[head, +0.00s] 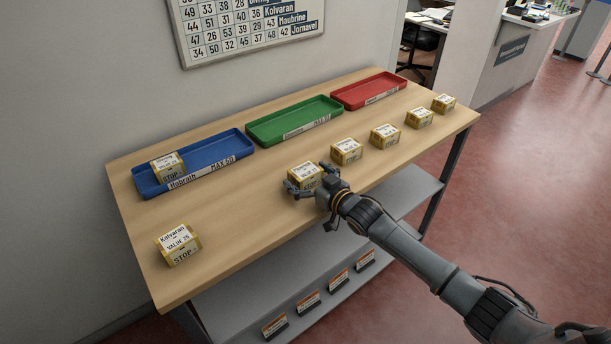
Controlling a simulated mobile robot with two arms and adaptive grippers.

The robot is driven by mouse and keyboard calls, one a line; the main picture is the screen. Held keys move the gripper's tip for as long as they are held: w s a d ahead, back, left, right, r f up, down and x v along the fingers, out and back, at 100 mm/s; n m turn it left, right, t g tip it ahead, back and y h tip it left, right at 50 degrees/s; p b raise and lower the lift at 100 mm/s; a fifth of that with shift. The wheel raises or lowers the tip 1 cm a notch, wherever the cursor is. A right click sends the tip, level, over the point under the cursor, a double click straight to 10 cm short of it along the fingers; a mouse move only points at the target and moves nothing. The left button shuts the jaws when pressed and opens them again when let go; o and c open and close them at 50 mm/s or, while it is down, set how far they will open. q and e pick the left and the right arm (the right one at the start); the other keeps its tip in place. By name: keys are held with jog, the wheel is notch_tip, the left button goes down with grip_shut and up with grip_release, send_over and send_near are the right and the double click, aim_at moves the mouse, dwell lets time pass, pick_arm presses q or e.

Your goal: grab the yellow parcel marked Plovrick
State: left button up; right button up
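Several yellow parcels with white labels stand on the wooden table. My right gripper (308,183) is at one yellow parcel (304,171) near the table's front middle, with its fingers about the near part of the box. I cannot tell whether they press on it. The name on its label is too small to read, so I cannot tell which parcel is marked Plovrick. The parcel at the front left (178,242) reads Kolvaran, VALUE 25, STOP. My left gripper is not in view.
Along the back stand a blue tray (215,153) marked Habrath, MAX 50, holding a parcel (167,167), an empty green tray (294,118) and an empty red tray (369,88). More parcels (346,151) (385,136) (419,117) (443,103) line the table's right side. A number board (246,25) hangs behind.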

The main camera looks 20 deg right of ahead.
jog(key=c, duration=1.3)
